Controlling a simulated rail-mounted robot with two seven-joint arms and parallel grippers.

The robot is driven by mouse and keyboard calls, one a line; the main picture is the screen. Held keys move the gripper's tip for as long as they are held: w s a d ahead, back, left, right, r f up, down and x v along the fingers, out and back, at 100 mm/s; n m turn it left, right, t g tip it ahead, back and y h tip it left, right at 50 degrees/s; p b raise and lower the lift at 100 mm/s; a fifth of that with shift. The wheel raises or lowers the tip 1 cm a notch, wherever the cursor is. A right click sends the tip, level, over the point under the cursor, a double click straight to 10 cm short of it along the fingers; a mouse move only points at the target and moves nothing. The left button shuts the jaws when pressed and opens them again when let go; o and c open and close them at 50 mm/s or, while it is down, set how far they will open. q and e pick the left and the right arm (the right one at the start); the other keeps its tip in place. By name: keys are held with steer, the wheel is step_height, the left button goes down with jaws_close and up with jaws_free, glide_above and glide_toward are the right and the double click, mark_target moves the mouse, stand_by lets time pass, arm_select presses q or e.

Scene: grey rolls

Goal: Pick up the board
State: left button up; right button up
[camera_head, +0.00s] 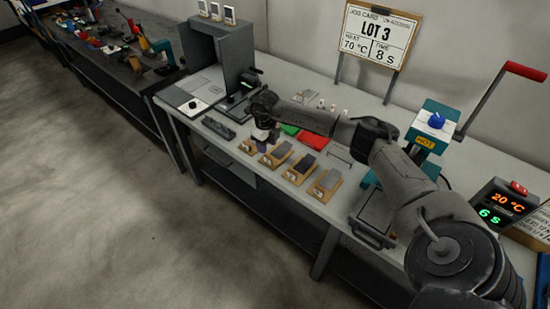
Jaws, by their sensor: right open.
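Several small wooden boards with grey pieces on them stand in a row along the front of the light worktable. The leftmost board (246,149) is partly hidden by my right gripper (262,145). To its right are a second board (270,163), a third board (292,178) and a fourth board (318,194). My right arm reaches in from the lower right, and its gripper points down at the leftmost boards, open. Its fingertips are small and dark, and I cannot tell whether they touch a board. My left gripper is not in view.
A grey machine (222,55) stands at the left, a teal press with a red-handled lever (526,71) at the right. A job card (378,35) reads LOT 3, 70 °C, 8 S.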

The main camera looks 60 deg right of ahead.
mark_target(268, 156)
steer(key=shift+d+f+b, duration=0.15)
steer(key=shift+f+b, duration=0.55)
steer(key=shift+f, duration=3)
steer(key=shift+r, duration=0.1)
jaws_close()
